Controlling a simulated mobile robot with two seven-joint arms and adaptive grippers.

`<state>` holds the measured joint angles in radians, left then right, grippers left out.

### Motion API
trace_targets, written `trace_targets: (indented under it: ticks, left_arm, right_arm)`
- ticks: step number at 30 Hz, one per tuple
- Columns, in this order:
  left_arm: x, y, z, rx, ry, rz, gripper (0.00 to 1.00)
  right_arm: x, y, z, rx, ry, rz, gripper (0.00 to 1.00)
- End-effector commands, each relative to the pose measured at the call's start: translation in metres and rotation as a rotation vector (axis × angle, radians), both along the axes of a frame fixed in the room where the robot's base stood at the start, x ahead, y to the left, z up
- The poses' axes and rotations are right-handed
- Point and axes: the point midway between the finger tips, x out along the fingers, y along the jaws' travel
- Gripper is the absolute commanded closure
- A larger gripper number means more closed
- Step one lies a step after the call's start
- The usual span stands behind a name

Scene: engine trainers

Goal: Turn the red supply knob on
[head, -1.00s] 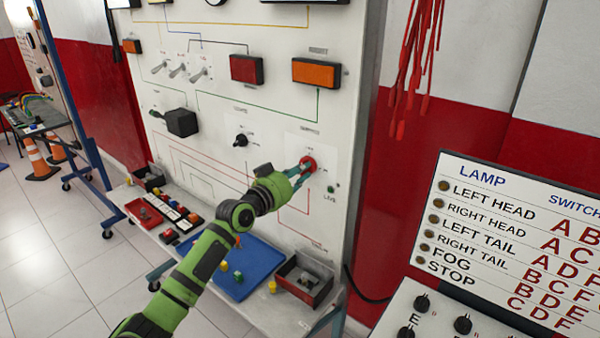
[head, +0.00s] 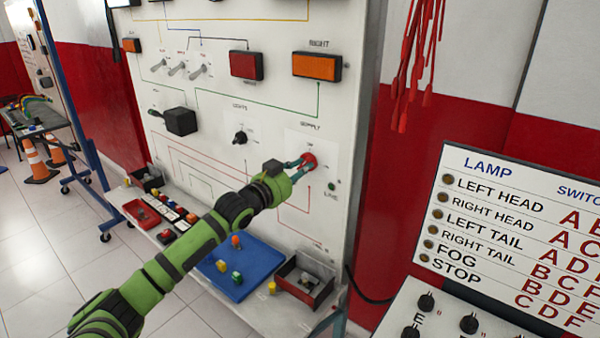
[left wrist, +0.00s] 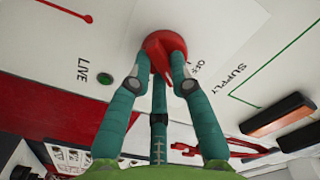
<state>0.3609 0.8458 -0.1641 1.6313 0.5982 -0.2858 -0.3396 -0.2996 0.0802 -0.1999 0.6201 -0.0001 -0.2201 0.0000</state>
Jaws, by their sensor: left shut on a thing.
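The red supply knob (head: 308,161) is on the right part of the white panel (head: 215,105), under the word SUPPLY. My left gripper (head: 301,164) reaches it from the lower left and is shut on it. In the left wrist view the red knob (left wrist: 164,46) sits between the teal fingers (left wrist: 158,75) of the gripper. The word OFF shows just right of the knob there, and the knob's pointed end lies between the fingers. The small green LIVE lamp (head: 331,187) is at the knob's lower right and looks dark. My right gripper is not in view.
A black lights knob (head: 240,138) and a black box (head: 181,121) are to the left on the panel. Below, a shelf bears a blue mat (head: 245,282) with small blocks and an open bin (head: 304,283). A lamp chart (head: 515,232) stands at right.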

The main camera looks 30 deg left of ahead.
Motion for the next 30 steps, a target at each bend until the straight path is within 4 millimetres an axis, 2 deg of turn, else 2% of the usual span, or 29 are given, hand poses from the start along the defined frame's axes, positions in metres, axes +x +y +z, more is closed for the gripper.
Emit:
trace_targets:
  ticks: [18, 30]
  left_arm:
    - [0.0002, 0.0023, -0.001, 0.584, -0.045, 0.0, 1.0]
    - [0.0004, 0.0037, -0.0013, 0.862, -0.067, 0.001, 1.0]
  right_arm:
    - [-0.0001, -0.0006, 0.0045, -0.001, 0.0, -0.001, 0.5]
    - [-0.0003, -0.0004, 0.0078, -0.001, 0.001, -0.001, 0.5]
